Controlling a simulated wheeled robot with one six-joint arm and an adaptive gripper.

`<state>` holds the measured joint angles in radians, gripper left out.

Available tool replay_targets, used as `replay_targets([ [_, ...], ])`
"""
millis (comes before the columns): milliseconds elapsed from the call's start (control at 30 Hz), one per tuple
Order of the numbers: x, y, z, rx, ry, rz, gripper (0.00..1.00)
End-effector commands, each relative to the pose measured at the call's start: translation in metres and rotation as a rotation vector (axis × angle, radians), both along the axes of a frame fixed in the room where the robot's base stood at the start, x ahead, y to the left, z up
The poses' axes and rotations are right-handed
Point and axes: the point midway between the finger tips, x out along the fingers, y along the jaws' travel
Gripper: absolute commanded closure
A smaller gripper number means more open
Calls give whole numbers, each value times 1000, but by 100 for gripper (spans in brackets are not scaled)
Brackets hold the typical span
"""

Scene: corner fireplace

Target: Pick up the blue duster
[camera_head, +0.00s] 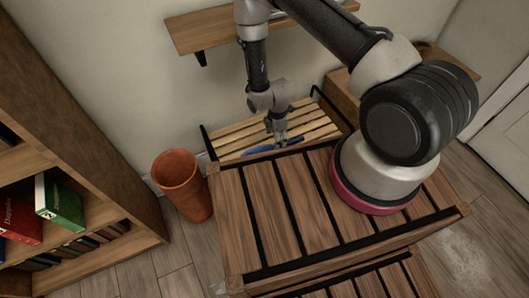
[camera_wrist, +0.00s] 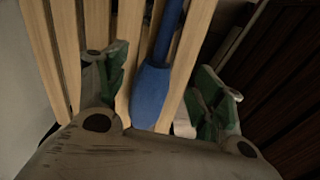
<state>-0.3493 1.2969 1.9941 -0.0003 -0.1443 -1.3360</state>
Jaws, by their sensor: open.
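The blue duster (camera_head: 261,149) lies on a light slatted wooden bench (camera_head: 232,138) against the wall. In the wrist view the duster (camera_wrist: 152,92) shows as a thick blue end with a thinner blue shaft running up and away. My gripper (camera_head: 279,141) is over the bench, pointing down at the duster. In the wrist view my gripper (camera_wrist: 162,88) is open, with green-padded fingers on either side of the duster's thick end. The fingers look apart from it. The far part of the shaft runs out of the wrist view.
A dark slatted wooden surface (camera_head: 235,205) is in front of the bench. A terracotta pot (camera_head: 181,184) stands on the floor at left, beside a bookshelf (camera_head: 104,180) with books. A wooden wall shelf (camera_head: 205,28) hangs above the bench. Black metal side rails (camera_head: 208,142) edge the bench.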

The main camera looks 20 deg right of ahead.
Motion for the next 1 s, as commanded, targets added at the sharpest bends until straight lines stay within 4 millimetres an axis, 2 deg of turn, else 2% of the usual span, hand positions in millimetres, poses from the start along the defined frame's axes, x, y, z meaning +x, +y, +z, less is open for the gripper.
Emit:
replay_targets([
  [267, 0, 1, -30, 2, -5, 28, 32],
  [533, -1, 5, -70, 2, -5, 25, 32],
  [633, -1, 5, -76, 2, -4, 25, 32],
  [833, -1, 5, -77, 3, -5, 25, 32],
  [867, -1, 5, -77, 3, -5, 25, 34],
  [1000, -1, 5, -77, 3, -5, 25, 59],
])
